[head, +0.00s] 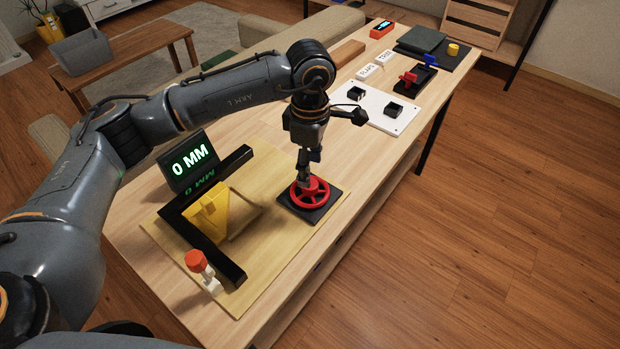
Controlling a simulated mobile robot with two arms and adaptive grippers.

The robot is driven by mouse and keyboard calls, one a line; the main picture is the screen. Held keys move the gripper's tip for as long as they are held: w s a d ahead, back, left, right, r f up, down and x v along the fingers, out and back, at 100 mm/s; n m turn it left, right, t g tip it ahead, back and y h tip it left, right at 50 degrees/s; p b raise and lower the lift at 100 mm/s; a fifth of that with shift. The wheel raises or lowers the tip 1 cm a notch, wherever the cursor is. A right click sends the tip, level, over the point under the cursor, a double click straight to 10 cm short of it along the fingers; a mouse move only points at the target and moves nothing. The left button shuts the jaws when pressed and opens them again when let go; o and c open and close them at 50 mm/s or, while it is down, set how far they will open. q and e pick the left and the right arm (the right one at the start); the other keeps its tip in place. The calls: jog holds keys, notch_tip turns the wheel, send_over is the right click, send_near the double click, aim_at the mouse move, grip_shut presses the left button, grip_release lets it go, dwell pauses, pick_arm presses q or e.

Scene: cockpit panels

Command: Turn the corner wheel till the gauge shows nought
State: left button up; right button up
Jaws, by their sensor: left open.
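The red wheel (323,201) sits on a black square base (294,211) at the right corner of the yellow board. My right gripper is out of view.
A black angled bar (213,252) and a yellow wedge piece (208,216) stand on the board (262,270), with an orange-topped lever (197,262) in front. Farther back are a white panel (373,103), red and blue levers (409,77) and labelled white blocks (370,72).

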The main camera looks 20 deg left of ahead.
aim_at(310, 189)
pick_arm(q)
jog(key=shift+f, duration=2.8)
